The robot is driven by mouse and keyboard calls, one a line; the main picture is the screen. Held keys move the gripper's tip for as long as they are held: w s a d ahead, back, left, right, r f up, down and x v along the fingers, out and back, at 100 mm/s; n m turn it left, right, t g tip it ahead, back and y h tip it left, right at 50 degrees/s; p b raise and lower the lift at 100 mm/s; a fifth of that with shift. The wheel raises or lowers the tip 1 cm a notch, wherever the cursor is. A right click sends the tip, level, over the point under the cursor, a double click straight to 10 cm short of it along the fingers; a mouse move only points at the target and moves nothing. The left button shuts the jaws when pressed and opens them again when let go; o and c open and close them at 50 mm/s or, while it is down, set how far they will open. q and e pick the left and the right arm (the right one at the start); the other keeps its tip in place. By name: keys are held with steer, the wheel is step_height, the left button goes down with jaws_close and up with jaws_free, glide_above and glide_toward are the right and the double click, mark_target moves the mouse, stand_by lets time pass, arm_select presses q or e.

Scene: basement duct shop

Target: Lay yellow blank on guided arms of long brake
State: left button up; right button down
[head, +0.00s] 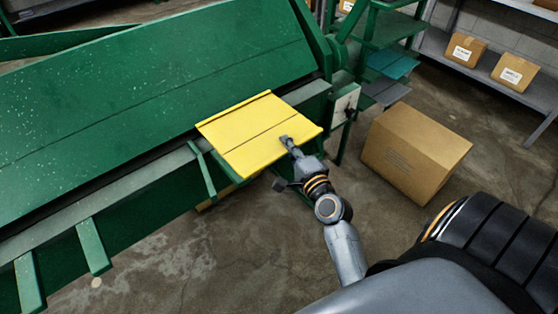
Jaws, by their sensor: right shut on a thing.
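The yellow blank (256,131) is a flat sheet with a raised lip along its far edge and a line across its middle. It lies at the right end of the green long brake (150,80), over its front edge. Green support arms (93,245) stick out from the front of the brake; one arm (203,170) is just left of the blank. My right gripper (287,143) is shut on the near edge of the yellow blank. I cannot tell whether the blank rests fully on an arm, as its underside is hidden. My left gripper is not in view.
A large cardboard box (415,150) stands on the floor to the right of the brake. A green rack (385,40) with sheets is behind it. A grey shelf (490,75) with small boxes is at the far right. Concrete floor (190,260) is open in front of the brake.

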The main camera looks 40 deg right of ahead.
steer(key=shift+w+a+f, duration=0.25)
steer(key=shift+a+f, duration=0.3)
steer(key=shift+f, duration=0.15)
steer(key=f, duration=0.1)
steer(key=f+b, duration=0.1)
steer(key=f, duration=0.2)
steer(key=shift+w+a+b, duration=0.15)
steer(key=shift+a+b, duration=0.2)
steer(key=shift+b, duration=0.05)
